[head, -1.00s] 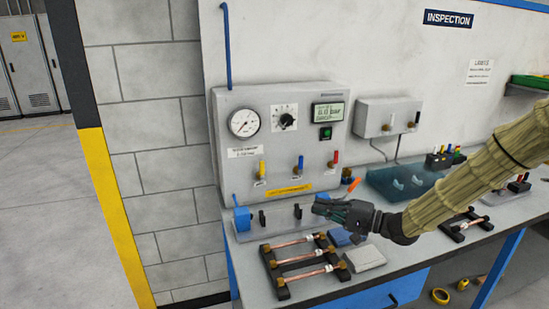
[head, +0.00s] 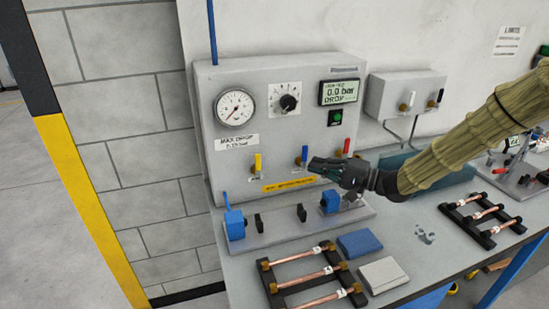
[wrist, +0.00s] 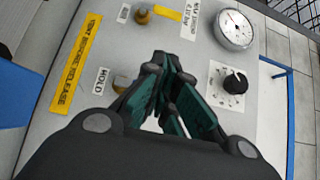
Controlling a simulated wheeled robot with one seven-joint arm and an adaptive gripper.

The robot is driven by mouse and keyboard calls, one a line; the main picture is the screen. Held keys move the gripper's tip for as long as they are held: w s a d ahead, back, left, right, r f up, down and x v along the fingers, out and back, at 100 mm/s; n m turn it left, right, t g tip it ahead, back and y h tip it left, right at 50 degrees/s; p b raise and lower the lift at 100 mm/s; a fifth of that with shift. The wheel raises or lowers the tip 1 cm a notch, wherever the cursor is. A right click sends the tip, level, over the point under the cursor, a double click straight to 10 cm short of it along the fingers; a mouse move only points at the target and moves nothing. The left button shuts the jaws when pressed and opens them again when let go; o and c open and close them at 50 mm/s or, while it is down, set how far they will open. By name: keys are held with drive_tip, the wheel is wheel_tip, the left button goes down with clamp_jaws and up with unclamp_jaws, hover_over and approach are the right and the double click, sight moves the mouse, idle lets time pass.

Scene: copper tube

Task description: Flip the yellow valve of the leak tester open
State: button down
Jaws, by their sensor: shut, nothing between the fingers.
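The leak tester (head: 222,148) is a grey box with a gauge, a knob and a display. Its yellow valve (head: 257,163) sits at lower left, the lever pointing up. A blue valve (head: 304,155) and a red valve (head: 346,146) stand to its right. My gripper (head: 313,165) is shut and empty, in front of the panel by the blue valve, right of the yellow one. In the wrist view, the yellow lever (wrist: 168,13) and its brass body show beyond the fingertips (wrist: 161,62), apart from them. The fingers partly hide the valve labelled HOLD.
A fixture with blue clamps (head: 234,224) stands before the tester. A rack of copper tubes (head: 307,278) and two pads, blue (head: 360,243) and pale (head: 383,274), lie in front. A smaller grey box (head: 385,101) with two valves hangs to the right. Space left of the tester is open.

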sight(258, 166)
drive_tip(key=shift+a, duration=0.1)
drive_tip(key=s+a+p+x, duration=0.1)
drive_tip(key=p+x, duration=0.3)
drive_tip(key=x, duration=0.8)
drive_tip(key=shift+s+a, duration=0.5)
drive_tip(key=shift+s, duration=0.05)
drive_tip(key=shift+r+p, duration=0.2)
drive_tip(key=shift+p, duration=0.15)
